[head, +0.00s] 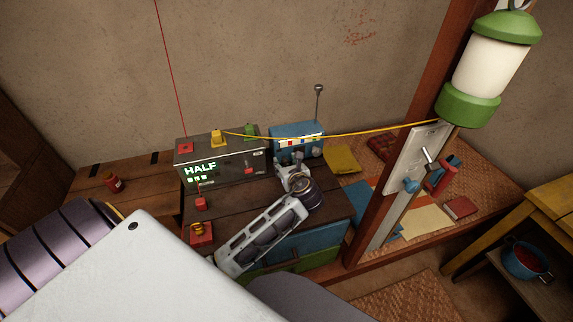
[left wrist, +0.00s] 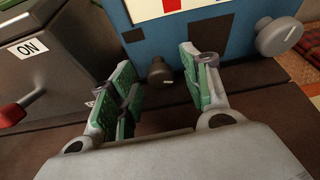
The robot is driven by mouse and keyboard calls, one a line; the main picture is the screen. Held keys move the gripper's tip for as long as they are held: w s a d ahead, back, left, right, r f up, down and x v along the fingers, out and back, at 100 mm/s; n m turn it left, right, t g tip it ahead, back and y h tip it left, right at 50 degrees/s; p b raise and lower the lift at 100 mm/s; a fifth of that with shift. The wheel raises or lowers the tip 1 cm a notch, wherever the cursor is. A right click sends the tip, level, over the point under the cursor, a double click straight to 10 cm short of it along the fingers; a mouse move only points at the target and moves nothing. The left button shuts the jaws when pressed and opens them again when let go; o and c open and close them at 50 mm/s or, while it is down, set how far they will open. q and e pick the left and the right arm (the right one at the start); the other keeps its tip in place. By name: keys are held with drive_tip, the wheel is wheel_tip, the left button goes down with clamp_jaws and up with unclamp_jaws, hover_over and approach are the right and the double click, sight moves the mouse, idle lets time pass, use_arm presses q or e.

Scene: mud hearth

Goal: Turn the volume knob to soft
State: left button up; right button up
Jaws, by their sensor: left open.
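A blue radio (head: 284,132) with an upright aerial stands at the back of the wooden bench in the head view, and its front also shows in the left wrist view (left wrist: 205,35). A small dark knob (left wrist: 160,70) sits low on its front. A larger grey knob (left wrist: 278,36) is at its right; no label shows which is for volume. My left gripper (head: 290,167) is open in front of the radio. In the left wrist view its green-padded fingers (left wrist: 162,88) stand on either side of the small knob, with no contact visible. My right gripper is not in view.
A grey box (head: 222,164) reading HALF stands left of the radio, with a red lever close by. A yellow cable (head: 345,134) runs above the radio to a post (head: 400,150) with a white switch panel and green lantern. Small red items lie at the bench's left.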

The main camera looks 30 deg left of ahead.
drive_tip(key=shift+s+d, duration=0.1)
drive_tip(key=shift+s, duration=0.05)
use_arm(q)
drive_tip(key=shift+c, duration=0.7)
drive_tip(key=c, duration=0.9)
drive_tip(key=shift+r+p, duration=0.1)
drive_tip(key=shift+p, duration=1)
drive_tip(key=shift+m+g+p, duration=0.3)
drive_tip(key=shift+p, duration=2.55)
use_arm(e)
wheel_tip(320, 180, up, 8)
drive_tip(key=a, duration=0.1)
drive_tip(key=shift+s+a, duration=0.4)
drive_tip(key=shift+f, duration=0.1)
